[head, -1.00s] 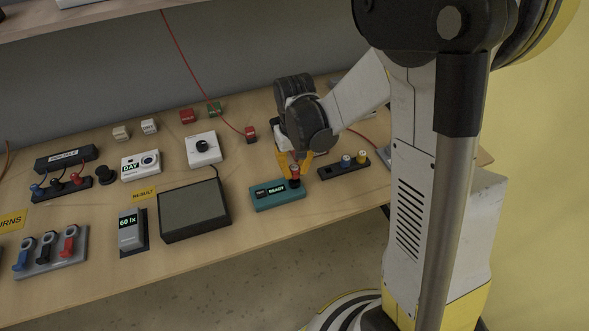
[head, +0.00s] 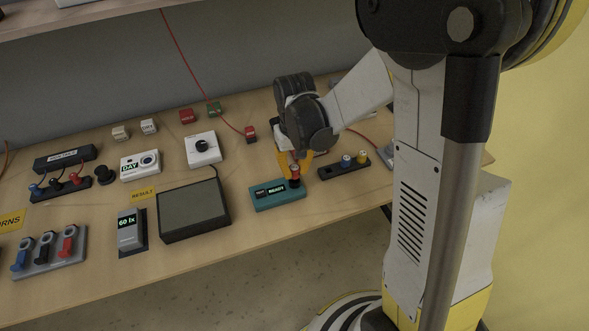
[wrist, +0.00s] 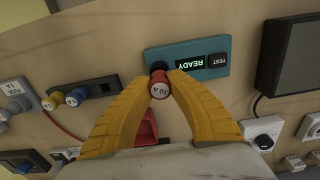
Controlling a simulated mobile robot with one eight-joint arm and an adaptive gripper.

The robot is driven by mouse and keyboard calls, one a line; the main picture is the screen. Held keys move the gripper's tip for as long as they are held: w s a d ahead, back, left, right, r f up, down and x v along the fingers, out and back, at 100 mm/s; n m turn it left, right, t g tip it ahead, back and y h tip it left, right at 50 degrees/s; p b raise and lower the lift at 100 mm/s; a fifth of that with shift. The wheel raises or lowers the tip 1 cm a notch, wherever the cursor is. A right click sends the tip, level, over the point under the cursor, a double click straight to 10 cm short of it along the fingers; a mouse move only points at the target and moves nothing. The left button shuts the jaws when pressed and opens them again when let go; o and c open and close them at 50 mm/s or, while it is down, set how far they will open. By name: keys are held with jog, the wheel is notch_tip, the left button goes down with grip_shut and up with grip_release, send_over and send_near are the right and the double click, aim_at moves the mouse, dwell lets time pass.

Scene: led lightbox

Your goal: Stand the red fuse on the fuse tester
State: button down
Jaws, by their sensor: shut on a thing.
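The red fuse (wrist: 160,87), marked 10 A on its pale top, is held between the yellow fingertips of my gripper (wrist: 161,80). In the head view the red fuse (head: 295,172) is upright over the right end of the teal fuse tester (head: 275,198). The fuse tester (wrist: 187,52) has a TEST label and a screen reading READY. In the wrist view a dark round spot shows at the fuse's far side, on the tester's end. I cannot tell whether the fuse touches the tester.
A black fuse rack (head: 341,169) with a blue and a yellow fuse stands just right of the tester. A dark flat panel (head: 193,209) lies to its left. A red block (head: 250,133) is behind. The table front is clear below the tester.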

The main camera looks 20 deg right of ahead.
jog(key=shift+f, duration=0.15)
jog(key=shift+f+b, duration=0.35)
jog(key=shift+b, duration=0.1)
jog(key=shift+f+b, duration=0.45)
jog(key=shift+f, duration=0.1)
jog(key=c, duration=1.3)
grip_release()
jog(key=shift+r, duration=0.1)
jog(key=shift+r+p, duration=2.9)
jog(key=shift+r, duration=1.1)
jog(key=shift+s, duration=0.1)
